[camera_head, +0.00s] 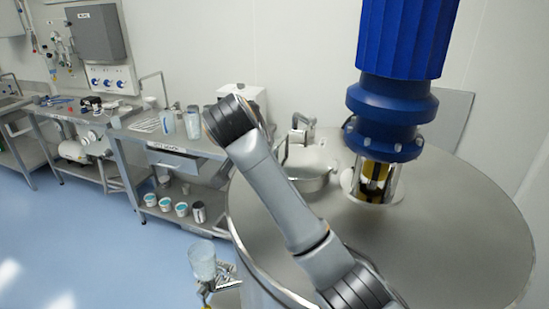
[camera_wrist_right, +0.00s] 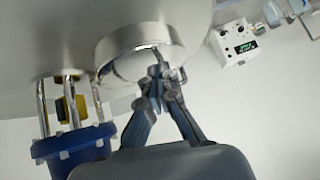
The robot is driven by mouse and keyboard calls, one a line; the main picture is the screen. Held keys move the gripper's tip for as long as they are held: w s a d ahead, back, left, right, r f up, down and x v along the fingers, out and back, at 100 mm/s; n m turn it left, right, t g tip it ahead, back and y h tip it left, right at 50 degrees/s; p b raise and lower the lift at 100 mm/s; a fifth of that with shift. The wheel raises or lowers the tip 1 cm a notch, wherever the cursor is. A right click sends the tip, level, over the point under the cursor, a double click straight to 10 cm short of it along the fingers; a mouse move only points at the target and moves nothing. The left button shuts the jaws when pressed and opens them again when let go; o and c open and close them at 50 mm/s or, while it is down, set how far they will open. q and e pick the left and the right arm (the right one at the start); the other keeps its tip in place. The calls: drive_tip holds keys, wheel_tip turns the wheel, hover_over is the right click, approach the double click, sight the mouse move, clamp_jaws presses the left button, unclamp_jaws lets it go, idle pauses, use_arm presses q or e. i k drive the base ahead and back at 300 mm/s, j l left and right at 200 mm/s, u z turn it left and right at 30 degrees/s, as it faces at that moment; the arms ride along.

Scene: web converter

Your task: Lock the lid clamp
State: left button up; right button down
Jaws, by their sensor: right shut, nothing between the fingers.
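The round hatch lid (camera_head: 312,165) lies on top of the large steel tank (camera_head: 460,225), left of the blue motor. A metal clamp handle (camera_head: 303,124) stands up at the lid's far side. In the right wrist view, the hatch (camera_wrist_right: 125,45) appears as a round metal rim. My right gripper (camera_wrist_right: 158,72) is shut and empty, its fingertips close to the hatch rim and the thin metal clamp part (camera_wrist_right: 160,52). I cannot tell whether they touch it. My left gripper is in neither view.
The blue motor (camera_head: 398,45) rises from the tank beside the hatch. A steel bench (camera_head: 170,143) with cups and containers stands left of the tank. A white device with a green display (camera_wrist_right: 245,45) shows in the wrist view. Blue floor (camera_head: 90,240) is clear at left.

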sight(312, 121)
drive_tip(key=k+l, duration=0.1)
drive_tip(key=l, duration=0.7)
drive_tip(key=k+l, duration=0.15)
drive_tip(key=l, duration=0.25)
